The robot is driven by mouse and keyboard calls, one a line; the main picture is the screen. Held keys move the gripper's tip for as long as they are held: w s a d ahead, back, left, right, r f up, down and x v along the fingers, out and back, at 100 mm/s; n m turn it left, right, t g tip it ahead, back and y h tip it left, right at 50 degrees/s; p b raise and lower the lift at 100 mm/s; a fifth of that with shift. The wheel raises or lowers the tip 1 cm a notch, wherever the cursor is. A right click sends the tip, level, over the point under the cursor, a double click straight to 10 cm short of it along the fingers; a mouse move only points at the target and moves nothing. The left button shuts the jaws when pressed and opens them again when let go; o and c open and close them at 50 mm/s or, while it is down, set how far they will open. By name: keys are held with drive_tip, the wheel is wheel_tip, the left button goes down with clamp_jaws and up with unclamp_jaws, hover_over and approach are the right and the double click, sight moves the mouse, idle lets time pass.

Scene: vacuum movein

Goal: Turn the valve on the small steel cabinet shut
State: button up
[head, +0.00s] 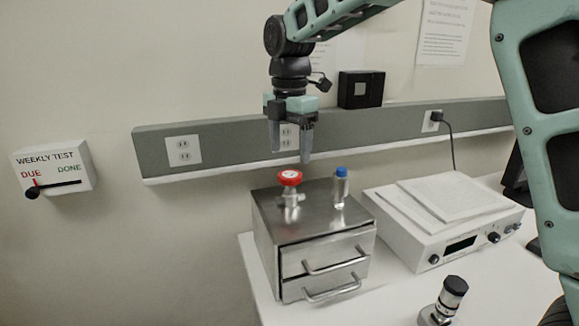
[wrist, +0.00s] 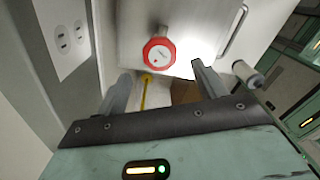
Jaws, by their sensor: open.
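The small steel cabinet (head: 315,222) stands on the white table and has two drawers with bar handles. The valve, a round red knob (head: 290,177) on a metal body (head: 291,199), stands upright on the cabinet's top. My gripper (head: 291,157) hangs above the knob, pointing down, with its fingers apart and nothing between them. In the wrist view the red knob (wrist: 159,53) lies ahead of the open gripper (wrist: 160,75), apart from both fingertips. I cannot tell from these frames whether the valve is open or shut.
A clear bottle with a blue cap (head: 340,188) stands on the cabinet right of the valve. A black-topped metal fitting (head: 447,302) is in front. A WEEKLY TEST box (head: 54,170) hangs on the left wall.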

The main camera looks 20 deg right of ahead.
sight(290, 174)
wheel_tip(290, 174, down, 6)
drive_tip(key=shift+r+p, duration=0.1)
drive_tip(key=shift+p, duration=0.2)
drive_tip(key=c, duration=1)
